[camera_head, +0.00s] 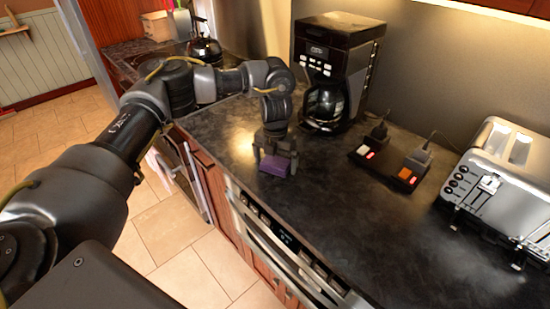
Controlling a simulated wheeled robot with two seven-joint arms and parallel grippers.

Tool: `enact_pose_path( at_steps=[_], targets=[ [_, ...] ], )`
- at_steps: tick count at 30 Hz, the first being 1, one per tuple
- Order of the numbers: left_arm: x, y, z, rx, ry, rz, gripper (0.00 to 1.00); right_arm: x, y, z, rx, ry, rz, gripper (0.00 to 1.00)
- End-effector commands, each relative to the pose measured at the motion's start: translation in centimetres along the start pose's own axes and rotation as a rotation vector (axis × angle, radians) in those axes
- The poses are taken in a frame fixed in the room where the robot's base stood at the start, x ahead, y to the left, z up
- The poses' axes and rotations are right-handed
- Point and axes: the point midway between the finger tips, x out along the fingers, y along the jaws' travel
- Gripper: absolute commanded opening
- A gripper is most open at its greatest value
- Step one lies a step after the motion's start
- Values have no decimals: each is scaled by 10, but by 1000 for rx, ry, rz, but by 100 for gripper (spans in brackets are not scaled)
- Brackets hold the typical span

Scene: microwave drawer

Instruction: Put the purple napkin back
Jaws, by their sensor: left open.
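A small purple napkin (275,166), folded into a block, is on the dark countertop near its front edge. My left gripper (275,160) points down right at the napkin, with its fingers open on either side of it. I cannot tell whether the fingers touch the napkin. The gripper hides part of the napkin's top and back. My right gripper is not in view.
A coffee maker (337,70) stands behind the gripper to the right. A power strip (388,166) with plugs and a silver toaster (507,178) are farther right. A microwave drawer (280,245) sits below the counter's front edge. The counter's front middle (340,225) is clear.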

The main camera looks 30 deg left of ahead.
Motion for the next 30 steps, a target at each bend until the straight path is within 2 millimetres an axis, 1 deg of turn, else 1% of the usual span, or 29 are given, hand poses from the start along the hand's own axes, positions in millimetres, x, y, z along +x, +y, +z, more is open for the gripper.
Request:
enact_pose_path(
  at_steps=[2,5,15,18,21,24,30],
  targets=[
    [-6,0,0,0,-1,0,100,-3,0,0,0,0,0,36],
    [-17,0,1,2,-4,1,100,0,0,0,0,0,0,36],
    [-87,0,1,1,-5,1,100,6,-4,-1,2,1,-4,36],
    [-103,0,1,1,-4,1,100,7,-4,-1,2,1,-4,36],
    [-114,0,1,1,-2,1,100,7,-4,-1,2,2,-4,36],
    [-121,0,0,0,-1,0,100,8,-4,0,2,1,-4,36],
    [-124,0,0,0,0,0,100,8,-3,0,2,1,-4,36]
  ],
)
